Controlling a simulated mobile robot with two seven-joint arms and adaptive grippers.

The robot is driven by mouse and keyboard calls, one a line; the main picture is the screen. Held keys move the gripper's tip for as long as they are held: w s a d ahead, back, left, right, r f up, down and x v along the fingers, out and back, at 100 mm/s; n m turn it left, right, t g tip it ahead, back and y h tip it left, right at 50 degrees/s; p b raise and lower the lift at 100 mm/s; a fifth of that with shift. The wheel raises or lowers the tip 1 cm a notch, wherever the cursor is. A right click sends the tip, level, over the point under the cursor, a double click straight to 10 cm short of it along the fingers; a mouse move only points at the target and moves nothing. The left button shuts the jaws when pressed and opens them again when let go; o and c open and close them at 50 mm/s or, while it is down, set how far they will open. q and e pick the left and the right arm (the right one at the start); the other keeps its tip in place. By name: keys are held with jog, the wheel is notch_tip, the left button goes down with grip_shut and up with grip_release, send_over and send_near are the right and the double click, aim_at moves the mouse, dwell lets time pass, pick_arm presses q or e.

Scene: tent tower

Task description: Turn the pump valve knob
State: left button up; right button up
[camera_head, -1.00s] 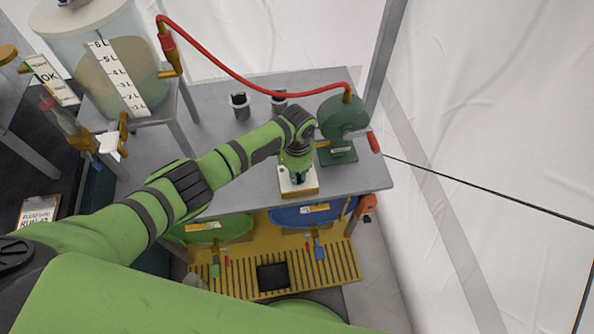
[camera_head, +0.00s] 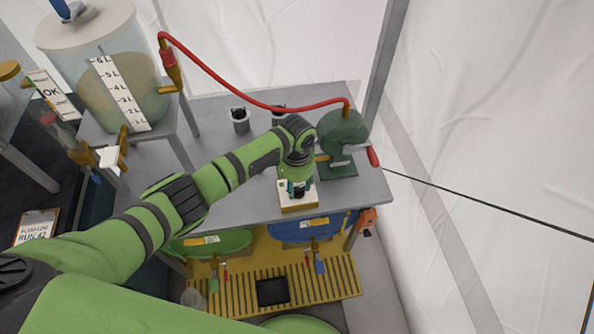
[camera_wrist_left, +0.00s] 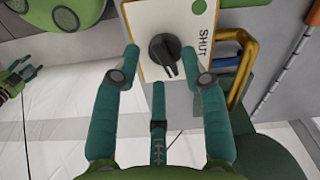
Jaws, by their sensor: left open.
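The black pump valve knob (camera_wrist_left: 166,54) sits on a white plate (camera_wrist_left: 148,22) marked "SHUT" with a green dot, in the left wrist view. In the head view the white plate with its yellowish edge (camera_head: 299,205) is at the table's front edge, and my left gripper (camera_head: 297,186) is right over it. In the left wrist view the open fingers of my left gripper (camera_wrist_left: 160,68) point at the knob, on either side of it and below. I cannot tell whether they touch it. The green pump (camera_head: 342,135) stands just behind. My right gripper is not clearly in the head view.
A red hose (camera_head: 250,97) runs from the tank (camera_head: 120,85) to the pump. Two grey cups (camera_head: 240,124) stand at the back of the grey table (camera_head: 225,205). Green and blue tubs (camera_head: 305,230) sit below. A dark cable (camera_head: 480,196) stretches right.

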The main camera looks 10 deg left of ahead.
aim_at(297, 191)
pick_arm(q)
notch_tip(297, 191, up, 10)
jog(key=shift+r, duration=0.2)
dwell(0.5)
